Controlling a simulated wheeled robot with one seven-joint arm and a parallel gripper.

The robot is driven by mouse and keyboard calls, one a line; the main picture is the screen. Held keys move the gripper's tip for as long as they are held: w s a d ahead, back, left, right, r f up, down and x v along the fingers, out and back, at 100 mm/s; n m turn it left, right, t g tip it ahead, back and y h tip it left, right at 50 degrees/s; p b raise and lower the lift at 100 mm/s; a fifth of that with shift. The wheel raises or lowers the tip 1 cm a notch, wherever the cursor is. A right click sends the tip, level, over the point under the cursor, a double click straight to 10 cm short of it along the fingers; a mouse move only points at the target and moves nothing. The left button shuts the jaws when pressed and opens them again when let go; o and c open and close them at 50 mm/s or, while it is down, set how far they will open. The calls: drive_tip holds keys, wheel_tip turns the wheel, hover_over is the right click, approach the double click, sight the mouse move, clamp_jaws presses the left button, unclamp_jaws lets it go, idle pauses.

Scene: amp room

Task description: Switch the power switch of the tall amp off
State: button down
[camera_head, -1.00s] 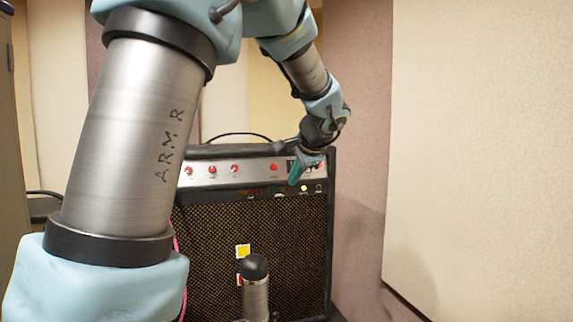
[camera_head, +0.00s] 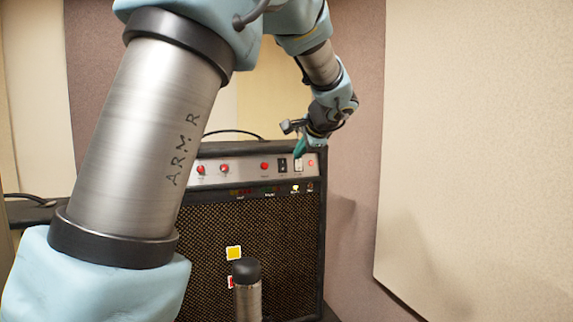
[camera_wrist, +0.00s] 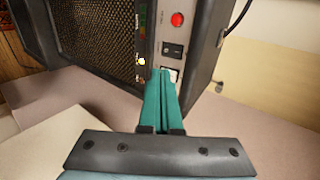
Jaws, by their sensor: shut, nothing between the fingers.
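The tall amp (camera_head: 255,240) stands upright with a dark mesh front and a silver control panel near its top. Toward the panel's right end are a black switch (camera_head: 282,165) and a white switch (camera_head: 298,165); their labels are too small to read. My gripper (camera_head: 300,149) is shut and empty, its teal fingertips at the panel's upper edge above the white switch. In the wrist view, the fingers (camera_wrist: 162,82) overlap part of the white switch (camera_wrist: 171,72); contact cannot be told. The black switch (camera_wrist: 172,50) is clear of them.
Several red knobs (camera_head: 224,168) line the panel, partly hidden by my arm. A small light (camera_head: 295,188) glows under the switches. A pale wall panel (camera_head: 475,150) stands to the right, with a gap beside the amp. A black cable (camera_head: 235,132) runs behind the amp.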

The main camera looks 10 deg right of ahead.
sight(283, 164)
drive_tip(key=p+x, duration=0.1)
drive_tip(key=x, duration=0.2)
drive_tip(key=p+x, duration=0.1)
drive_tip(key=x, duration=0.3)
drive_tip(key=r+p+x, duration=0.1)
drive_tip(key=p+x, duration=0.1)
drive_tip(key=x, duration=0.2)
drive_tip(key=shift+w+a, duration=0.1)
drive_tip(key=shift+w, duration=0.25)
drive_tip(key=shift+f, duration=0.1)
drive_tip(key=shift+f, duration=0.1)
drive_tip(key=shift+f+b, duration=0.2)
drive_tip(key=shift+b, duration=0.6)
drive_tip(key=b, duration=0.2)
drive_tip(key=shift+w+f+t+b, duration=0.1)
drive_tip(key=shift+f+t+b, duration=0.1)
drive_tip(key=shift+t+b, duration=0.1)
drive_tip(key=shift+r, duration=0.4)
drive_tip(key=shift+w+r+p, duration=0.2)
drive_tip(key=shift+r+p, duration=0.5)
drive_tip(key=shift+r, duration=0.15)
